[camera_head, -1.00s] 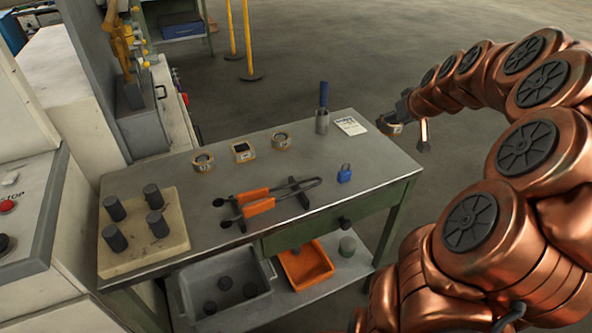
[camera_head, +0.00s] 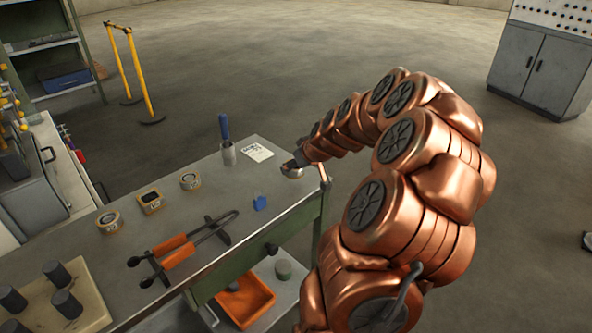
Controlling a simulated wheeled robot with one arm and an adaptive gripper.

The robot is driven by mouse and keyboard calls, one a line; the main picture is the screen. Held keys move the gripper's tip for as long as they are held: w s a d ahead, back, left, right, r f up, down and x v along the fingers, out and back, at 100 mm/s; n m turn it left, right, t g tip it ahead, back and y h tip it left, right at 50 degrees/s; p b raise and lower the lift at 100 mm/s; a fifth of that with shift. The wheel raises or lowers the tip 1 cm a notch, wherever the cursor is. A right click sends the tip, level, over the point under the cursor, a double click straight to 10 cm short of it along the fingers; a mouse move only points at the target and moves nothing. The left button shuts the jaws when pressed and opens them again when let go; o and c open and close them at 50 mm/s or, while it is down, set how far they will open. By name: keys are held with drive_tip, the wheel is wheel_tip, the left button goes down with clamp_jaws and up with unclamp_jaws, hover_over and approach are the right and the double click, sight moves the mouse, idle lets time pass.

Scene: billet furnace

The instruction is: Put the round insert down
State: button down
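The round insert (camera_head: 291,171) is a small pale ring at the end of my arm, by the far right edge of the metal table (camera_head: 222,205). My gripper (camera_head: 303,167) appears to be shut on it; the wrist and copper links partly hide the grip. I cannot tell whether the insert touches the tabletop.
A small blue block (camera_head: 260,203) and orange-handled tongs (camera_head: 178,250) lie nearer. An orange bin (camera_head: 243,299) is below. Bare tabletop lies between card and block.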

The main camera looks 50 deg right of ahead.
drive_tip(key=shift+f, duration=0.95)
drive_tip(key=shift+f, duration=0.2)
drive_tip(key=shift+c, duration=1.1)
unclamp_jaws()
drive_tip(key=shift+r, duration=0.1)
drive_tip(key=shift+r, duration=0.15)
drive_tip(key=b+v, duration=0.1)
drive_tip(key=v, duration=1.1)
